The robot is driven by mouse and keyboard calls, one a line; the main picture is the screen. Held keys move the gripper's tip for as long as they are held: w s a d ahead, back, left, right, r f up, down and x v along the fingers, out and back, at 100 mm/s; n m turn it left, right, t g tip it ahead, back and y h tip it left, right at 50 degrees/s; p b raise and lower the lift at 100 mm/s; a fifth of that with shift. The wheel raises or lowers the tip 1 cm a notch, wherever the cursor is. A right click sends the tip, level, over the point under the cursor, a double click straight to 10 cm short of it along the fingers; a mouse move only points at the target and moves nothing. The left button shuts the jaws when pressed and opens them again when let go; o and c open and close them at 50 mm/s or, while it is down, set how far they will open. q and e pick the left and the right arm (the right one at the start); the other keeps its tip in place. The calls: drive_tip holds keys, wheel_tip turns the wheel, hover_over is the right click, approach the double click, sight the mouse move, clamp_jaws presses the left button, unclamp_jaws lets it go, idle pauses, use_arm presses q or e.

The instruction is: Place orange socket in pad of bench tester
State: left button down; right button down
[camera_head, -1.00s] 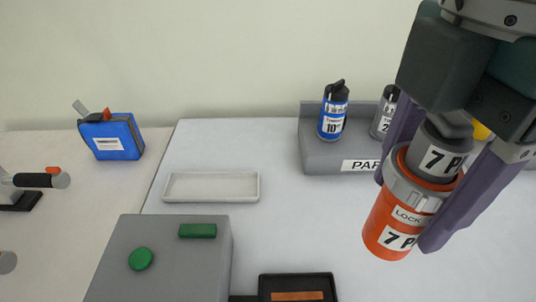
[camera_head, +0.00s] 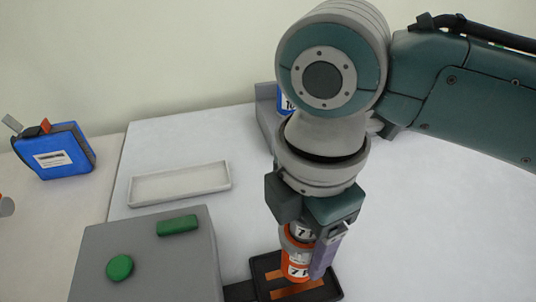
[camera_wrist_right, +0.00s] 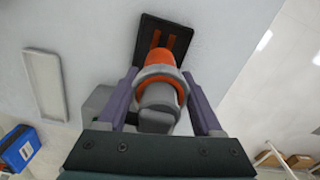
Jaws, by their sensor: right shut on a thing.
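The orange socket (camera_head: 297,264) is upright in my right gripper (camera_head: 312,262), with a grey connector (camera_head: 303,232) at its top. Both also show in the right wrist view, the socket (camera_wrist_right: 160,58) between the two purple fingers of the gripper (camera_wrist_right: 163,100). The gripper is shut on the socket. The bench tester is a grey box (camera_head: 140,260) with a green round button and a green bar. Its black pad (camera_head: 262,268) with orange strips lies at the box's right; the socket is over it. I cannot tell whether they touch. My left gripper is out of view.
A white shallow tray (camera_head: 180,183) lies behind the tester. A blue boxed tool (camera_head: 55,152) stands at the far left. A grey parts rack (camera_head: 266,105) with a blue bottle (camera_head: 284,100) is partly hidden behind my right arm. The table right of the pad is clear.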

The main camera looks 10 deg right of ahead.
drive_tip(key=shift+f+b, duration=0.45)
drive_tip(key=shift+f, duration=1.8)
drive_tip(key=shift+f, duration=0.15)
drive_tip(key=shift+c, duration=0.2)
unclamp_jaws()
